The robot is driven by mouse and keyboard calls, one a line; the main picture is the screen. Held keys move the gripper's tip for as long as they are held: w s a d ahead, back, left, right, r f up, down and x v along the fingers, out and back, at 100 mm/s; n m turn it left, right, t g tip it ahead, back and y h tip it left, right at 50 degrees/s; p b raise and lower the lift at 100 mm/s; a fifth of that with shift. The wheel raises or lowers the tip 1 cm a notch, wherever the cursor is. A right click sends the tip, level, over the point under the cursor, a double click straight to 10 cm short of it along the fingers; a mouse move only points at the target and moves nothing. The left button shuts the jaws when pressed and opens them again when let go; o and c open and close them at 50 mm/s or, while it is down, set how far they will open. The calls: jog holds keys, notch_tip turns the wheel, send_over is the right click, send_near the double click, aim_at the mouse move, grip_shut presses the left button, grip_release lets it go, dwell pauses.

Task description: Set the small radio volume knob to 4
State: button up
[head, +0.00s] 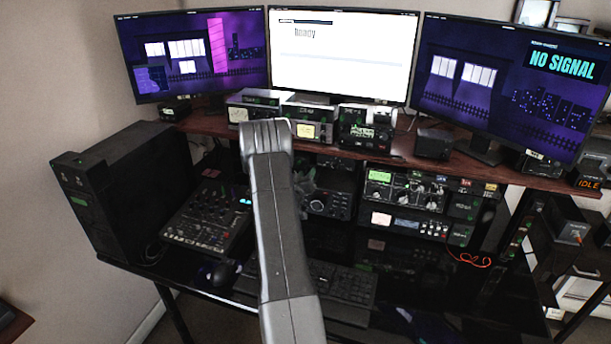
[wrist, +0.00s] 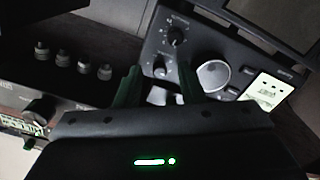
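In the wrist view, a small dark radio panel (wrist: 205,45) fills the upper right, tilted in the picture. It carries a black knob with scale marks (wrist: 177,40), a large silver-faced knob (wrist: 213,75) and a smaller knob (wrist: 160,72). The labels are too small to read, so I cannot tell which is the volume knob or its setting. My gripper (wrist: 159,76) is open, its two green fingers apart in front of the panel's lower part. The smaller knob shows between the fingertips; contact is not clear. In the head view my arm partly hides the radio (head: 331,205).
Several silver knobs (wrist: 81,64) stand on a neighbouring unit at left in the wrist view. In the head view, stacked radio units (head: 420,205) stand to the right, a mixer (head: 205,220) to the left. The wooden shelf (head: 400,160) overhangs them. A keyboard (head: 340,284) lies in front.

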grip_shut()
jog(key=shift+f+b, duration=0.2)
jog(key=shift+b, duration=0.5)
jog(key=m+b, duration=1)
jog(key=b, duration=0.6)
jog(key=shift+r+m, duration=0.1)
jog(key=shift+m, duration=0.2)
